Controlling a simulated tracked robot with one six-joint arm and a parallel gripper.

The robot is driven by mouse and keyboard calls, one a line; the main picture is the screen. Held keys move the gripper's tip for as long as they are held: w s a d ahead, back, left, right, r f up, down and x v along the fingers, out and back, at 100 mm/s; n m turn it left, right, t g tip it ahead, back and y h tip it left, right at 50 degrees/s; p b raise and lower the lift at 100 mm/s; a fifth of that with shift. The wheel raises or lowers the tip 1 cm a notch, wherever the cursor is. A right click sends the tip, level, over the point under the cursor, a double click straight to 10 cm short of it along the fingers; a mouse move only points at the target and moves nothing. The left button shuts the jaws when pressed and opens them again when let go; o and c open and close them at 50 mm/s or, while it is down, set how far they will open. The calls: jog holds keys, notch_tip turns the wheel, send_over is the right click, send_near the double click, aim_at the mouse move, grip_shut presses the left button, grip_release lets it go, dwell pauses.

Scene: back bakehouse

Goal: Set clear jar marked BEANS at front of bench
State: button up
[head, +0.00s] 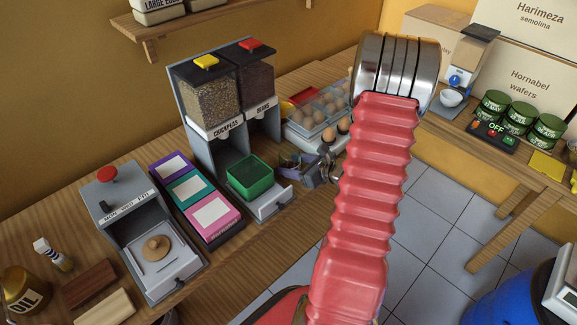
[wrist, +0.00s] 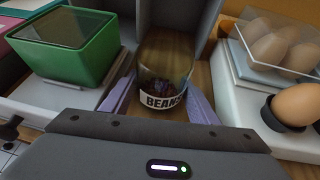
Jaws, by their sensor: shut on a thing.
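The clear jar marked BEANS (wrist: 163,78) is upright in the wrist view, with dark beans low inside it and a white label. My gripper (wrist: 162,98) has its two purple fingers shut on the jar, one at each side. Whether the jar's base touches the surface cannot be told. In the head view my gripper (head: 300,164) is small, partly behind my arm, just right of the green box, and the jar cannot be made out clearly. The wooden bench (head: 262,236) runs along the wall, its front edge beside my arm.
The dispenser (head: 196,136) with CHICKPEAS and BEANS bins stands behind. A green box (head: 250,176) sits on its tray left of my gripper. An egg tray (head: 315,112) is close on the right. Coloured boxes (head: 190,190) and a dough press (head: 150,238) stand further left.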

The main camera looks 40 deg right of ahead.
jog(key=o, duration=1.3)
jog(key=v, duration=1.2)
